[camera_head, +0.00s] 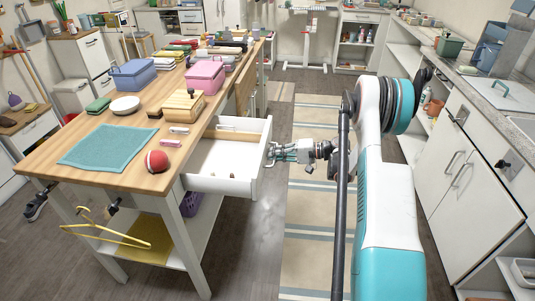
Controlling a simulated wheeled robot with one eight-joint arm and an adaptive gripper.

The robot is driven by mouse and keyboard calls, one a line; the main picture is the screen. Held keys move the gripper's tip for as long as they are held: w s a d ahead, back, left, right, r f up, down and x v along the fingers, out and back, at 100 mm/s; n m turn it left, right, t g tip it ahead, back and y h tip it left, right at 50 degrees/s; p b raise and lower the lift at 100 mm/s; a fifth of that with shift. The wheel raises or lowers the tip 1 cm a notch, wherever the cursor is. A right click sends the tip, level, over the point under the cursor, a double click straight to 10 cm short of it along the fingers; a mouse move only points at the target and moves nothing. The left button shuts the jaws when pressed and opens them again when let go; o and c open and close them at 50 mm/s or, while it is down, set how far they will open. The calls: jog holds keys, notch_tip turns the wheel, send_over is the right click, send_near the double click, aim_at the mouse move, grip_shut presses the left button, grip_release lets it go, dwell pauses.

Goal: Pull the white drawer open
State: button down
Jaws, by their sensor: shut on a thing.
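The white drawer (222,183) is pulled out from the side of the wooden-topped table (60,174). Its inside shows, with small items near the back. My gripper (273,153) is at the drawer's front panel, at the handle side, and is shut on the drawer's handle. The handle itself is mostly hidden by the fingers. My arm reaches in from the right.
A red ball (157,161), teal cloth (107,147), wooden box (183,104) and pink bin (205,76) sit on the tabletop. A striped rug (312,230) covers the aisle. White cabinets (470,170) line the right side.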

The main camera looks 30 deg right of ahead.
jog(key=shift+d, duration=0.1)
jog(key=c, duration=2)
grip_release()
jog(key=shift+s+d, duration=0.1)
jog(key=v, duration=1.1)
jog(key=shift+s+d, duration=0.25)
jog(key=shift+d, duration=0.05)
jog(key=shift+r, duration=0.15)
